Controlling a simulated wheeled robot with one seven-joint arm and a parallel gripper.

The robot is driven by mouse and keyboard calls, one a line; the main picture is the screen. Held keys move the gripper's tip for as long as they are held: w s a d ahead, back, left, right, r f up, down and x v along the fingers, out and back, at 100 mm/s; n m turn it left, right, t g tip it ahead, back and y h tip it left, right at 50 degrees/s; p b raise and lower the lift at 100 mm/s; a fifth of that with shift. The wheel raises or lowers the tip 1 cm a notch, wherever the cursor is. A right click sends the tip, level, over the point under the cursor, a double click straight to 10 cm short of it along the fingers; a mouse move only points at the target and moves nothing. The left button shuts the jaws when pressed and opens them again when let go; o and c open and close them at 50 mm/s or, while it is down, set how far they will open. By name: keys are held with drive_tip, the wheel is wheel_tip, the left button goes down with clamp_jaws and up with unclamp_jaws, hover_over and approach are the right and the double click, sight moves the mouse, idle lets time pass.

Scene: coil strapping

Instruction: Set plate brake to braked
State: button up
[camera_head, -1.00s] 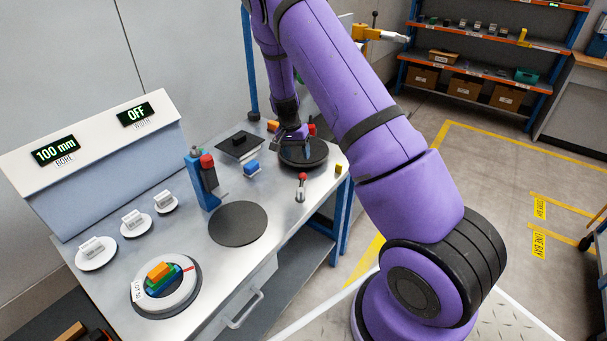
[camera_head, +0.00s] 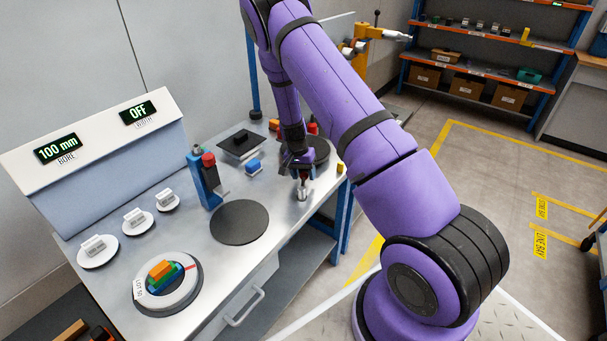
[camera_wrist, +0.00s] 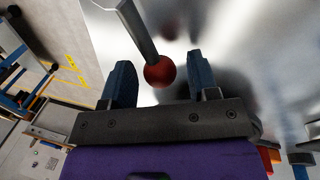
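A short lever with a red ball knob (camera_wrist: 160,71) stands on the bench, likely the plate brake; its grey rod (camera_wrist: 136,28) shows in the wrist view. In the head view its metal base (camera_head: 302,193) shows below my gripper, and the knob is mostly hidden. My gripper (camera_wrist: 160,66) is open, its two blue fingers on either side of the red knob with gaps visible. The dark round plate (camera_head: 319,148) lies just behind the gripper in the head view, partly covered by it.
A blue stand with a red knob (camera_head: 208,160) rises left of the gripper. A flat dark disc (camera_head: 239,222) and a white ring with coloured blocks (camera_head: 190,286) lie nearer. The display panel reads 100 mm (camera_head: 58,149) and OFF (camera_head: 138,112). A small yellow block (camera_head: 340,168) sits near the bench edge.

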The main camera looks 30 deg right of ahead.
clamp_jaws()
drive_tip(key=shift+w+a+n+t, duration=0.15)
drive_tip(key=shift+w+a+n, duration=0.25)
drive_tip(key=shift+n, duration=0.35)
drive_tip(key=shift+w+a+n+t, duration=0.15)
drive_tip(key=shift+a+n, duration=0.35)
drive_tip(key=shift+n, duration=0.25)
drive_tip(key=n, duration=0.1)
drive_tip(key=a+n, duration=0.2)
drive_tip(key=shift+w+a+n+t+h, duration=0.2)
drive_tip(key=shift+w+n+t+h, duration=0.1)
drive_tip(key=shift+n+h, duration=0.1)
drive_tip(key=a+n, duration=0.2)
drive_tip(key=n, duration=0.1)
drive_tip(key=a+n, duration=0.1)
drive_tip(key=shift+s+t, duration=0.25)
drive_tip(key=shift+t, duration=0.15)
drive_tip(key=shift+s+a+n+t, duration=0.15)
drive_tip(key=shift+s+a+n, duration=0.2)
drive_tip(key=shift+n, duration=0.5)
drive_tip(key=shift+s+a+n+t, duration=0.15)
drive_tip(key=shift+a+n, duration=0.35)
drive_tip(key=shift+n, duration=0.4)
drive_tip(key=shift+s+a+n+t, duration=0.1)
drive_tip(key=shift+s+a+n, duration=0.25)
drive_tip(key=shift+n, duration=0.5)
drive_tip(key=shift+a, duration=0.1)
